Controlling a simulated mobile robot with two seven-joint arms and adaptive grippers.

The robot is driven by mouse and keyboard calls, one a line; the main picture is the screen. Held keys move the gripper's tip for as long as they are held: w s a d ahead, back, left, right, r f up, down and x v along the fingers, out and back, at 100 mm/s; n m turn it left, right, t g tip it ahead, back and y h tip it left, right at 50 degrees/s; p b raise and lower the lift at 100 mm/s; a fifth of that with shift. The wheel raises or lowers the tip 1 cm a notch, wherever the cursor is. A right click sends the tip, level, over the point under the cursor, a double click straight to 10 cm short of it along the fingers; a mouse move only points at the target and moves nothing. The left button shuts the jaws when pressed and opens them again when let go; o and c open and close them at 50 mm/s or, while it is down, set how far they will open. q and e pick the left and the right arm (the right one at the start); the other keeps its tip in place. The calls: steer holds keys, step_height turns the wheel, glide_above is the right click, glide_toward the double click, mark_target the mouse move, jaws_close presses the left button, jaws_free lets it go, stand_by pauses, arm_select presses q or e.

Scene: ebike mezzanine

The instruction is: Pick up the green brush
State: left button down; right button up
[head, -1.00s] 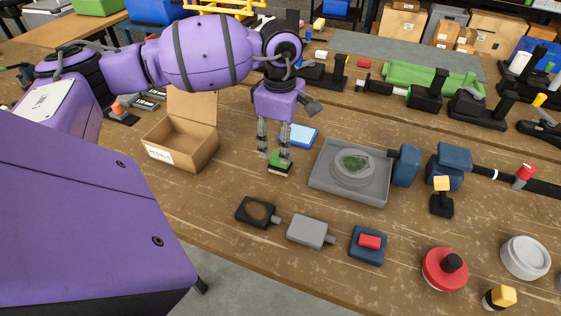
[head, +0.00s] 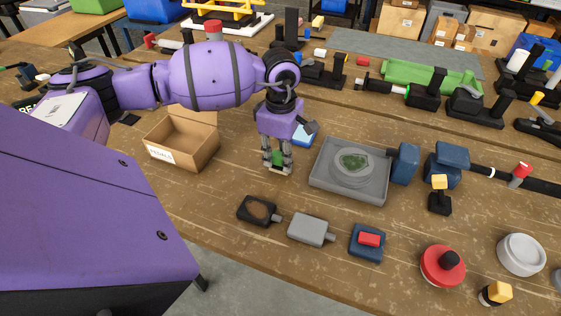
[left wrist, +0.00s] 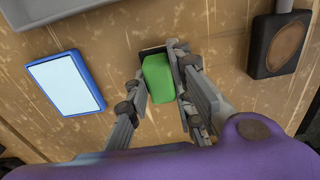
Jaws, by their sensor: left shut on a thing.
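The green brush (head: 277,158) is a small green block with a dark base, on the wooden table between the cardboard box and the grey tray. My left gripper (head: 277,165) points down over it and its fingers are shut on its sides. In the left wrist view the green brush (left wrist: 158,76) sits between the two fingertips of my left gripper (left wrist: 160,82). Whether its base touches the table is hard to tell. My right gripper is not in view.
A blue-framed pad (left wrist: 64,82) lies close by, partly hidden behind my gripper in the head view. The grey tray (head: 345,191) stands to the right and an open cardboard box (head: 181,152) to the left. A dark block (head: 258,211) and a grey block (head: 311,230) lie in front.

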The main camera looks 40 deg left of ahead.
mark_target(281, 155)
arm_select(q)
steer(key=shift+r, duration=0.5)
step_height(281, 155, up, 2)
steer(key=shift+s+r, duration=0.1)
steer(key=shift+r, duration=0.15)
steer(key=s+d+r+b, duration=0.1)
steer(key=s+d+r, duration=0.7)
steer(key=s, duration=0.3)
steer(key=shift+r, duration=0.75)
steer(key=shift+s, duration=0.1)
